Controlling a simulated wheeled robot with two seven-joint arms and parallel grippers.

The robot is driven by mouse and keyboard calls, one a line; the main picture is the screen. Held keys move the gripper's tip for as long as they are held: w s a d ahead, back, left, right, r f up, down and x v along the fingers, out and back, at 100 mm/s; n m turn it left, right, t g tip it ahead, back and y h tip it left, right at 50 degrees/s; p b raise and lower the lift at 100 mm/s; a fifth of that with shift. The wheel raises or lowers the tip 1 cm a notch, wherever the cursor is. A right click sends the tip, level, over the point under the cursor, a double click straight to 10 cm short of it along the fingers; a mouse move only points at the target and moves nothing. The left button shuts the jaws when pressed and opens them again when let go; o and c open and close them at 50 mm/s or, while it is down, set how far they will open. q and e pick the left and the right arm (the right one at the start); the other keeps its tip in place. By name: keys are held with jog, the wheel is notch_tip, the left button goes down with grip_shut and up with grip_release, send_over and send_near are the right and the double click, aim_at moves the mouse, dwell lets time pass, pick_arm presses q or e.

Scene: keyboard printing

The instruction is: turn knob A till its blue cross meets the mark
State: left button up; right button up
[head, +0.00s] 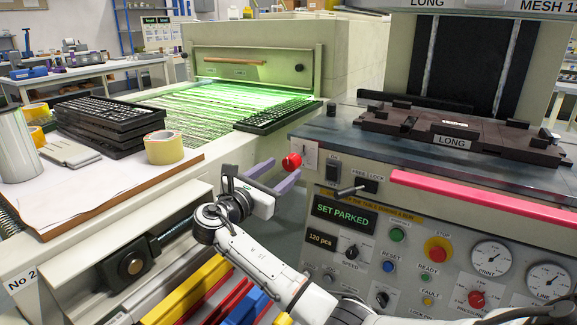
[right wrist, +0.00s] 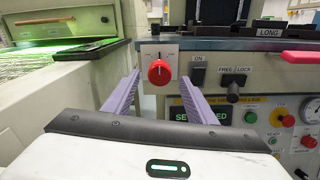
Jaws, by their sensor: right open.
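A red round knob (head: 291,162) with a pale pointer line sits on a light plate at the left end of the printer's front. It also shows in the right wrist view (right wrist: 158,71), with small red marks on the plate around it. No letter A or blue cross can be made out. My right gripper (head: 286,168) is open, its two purple fingers pointing at the red knob. In the right wrist view the knob appears between the fingertips, slightly left of centre, and nothing is gripped. Contact cannot be told. My left gripper is out of view.
An ON switch (head: 333,175) and a FREE/LOCK lever (head: 352,190) are close right of the knob. A pink bar (head: 480,200) runs along the printer's front edge. A lit conveyor (head: 190,115) and a black keyboard tray (head: 275,116) are behind and left.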

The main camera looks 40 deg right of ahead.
aim_at(288, 166)
jog(key=b+x, duration=0.1)
jog(key=x, duration=0.3)
jog(key=shift+d+f, duration=0.1)
jog(key=shift+d, duration=0.1)
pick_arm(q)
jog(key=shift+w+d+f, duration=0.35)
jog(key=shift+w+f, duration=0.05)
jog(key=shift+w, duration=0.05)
pick_arm(e)
jog(key=shift+w+d, duration=0.2)
jog(key=shift+d, duration=0.35)
jog(key=c, duration=1)
jog(key=shift+c, duration=0.2)
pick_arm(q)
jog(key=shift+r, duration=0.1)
